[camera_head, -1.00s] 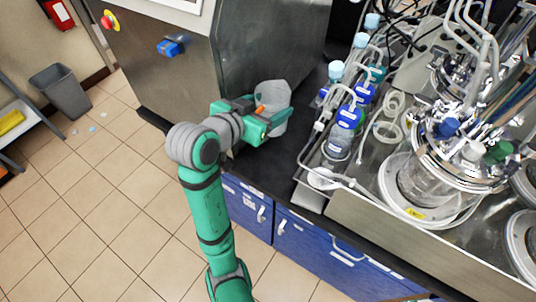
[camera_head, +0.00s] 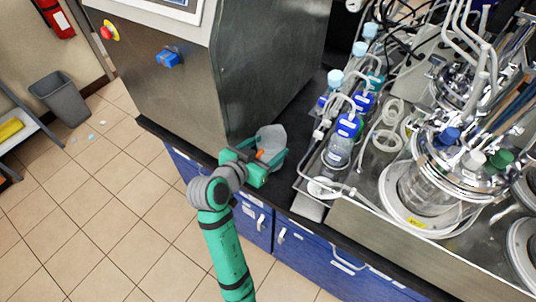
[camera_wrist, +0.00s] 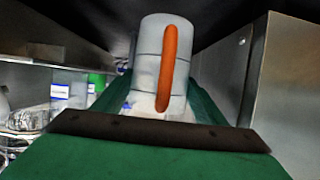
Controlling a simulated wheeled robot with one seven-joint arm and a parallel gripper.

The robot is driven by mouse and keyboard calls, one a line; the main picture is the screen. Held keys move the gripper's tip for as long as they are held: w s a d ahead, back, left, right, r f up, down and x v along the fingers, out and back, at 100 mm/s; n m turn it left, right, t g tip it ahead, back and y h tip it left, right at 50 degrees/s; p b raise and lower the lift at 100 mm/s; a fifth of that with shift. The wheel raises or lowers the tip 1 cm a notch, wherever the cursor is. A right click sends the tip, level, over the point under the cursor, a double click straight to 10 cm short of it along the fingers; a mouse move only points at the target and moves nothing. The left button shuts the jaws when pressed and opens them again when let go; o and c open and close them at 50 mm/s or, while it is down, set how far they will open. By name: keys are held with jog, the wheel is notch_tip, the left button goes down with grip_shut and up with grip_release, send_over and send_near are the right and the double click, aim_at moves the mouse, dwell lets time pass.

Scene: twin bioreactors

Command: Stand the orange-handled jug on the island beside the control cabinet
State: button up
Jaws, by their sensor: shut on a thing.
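The orange-handled jug (camera_head: 271,140) is a pale translucent grey vessel near the front edge of the black island top (camera_head: 247,144), close to the control cabinet (camera_head: 262,62). My gripper (camera_head: 266,162) is shut on the jug from the front, with the orange handle facing my wrist. In the wrist view the jug (camera_wrist: 165,55) is upright between my green fingers. The cabinet wall (camera_wrist: 285,85) is on the right there. The jug's base is hidden, so I cannot tell whether it touches the top.
Blue-capped bottles with tubing (camera_head: 347,125) stand on a steel tray (camera_head: 312,208) right of the jug. A bioreactor vessel (camera_head: 425,190) is farther right. A narrow black strip lies between cabinet and tray. Blue drawers (camera_head: 252,218) are below.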

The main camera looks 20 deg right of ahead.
aim_at(263, 159)
jog(key=shift+f, duration=1.75)
jog(key=shift+f, duration=0.15)
jog(key=o, duration=1.4)
jog(key=shift+o, duration=0.2)
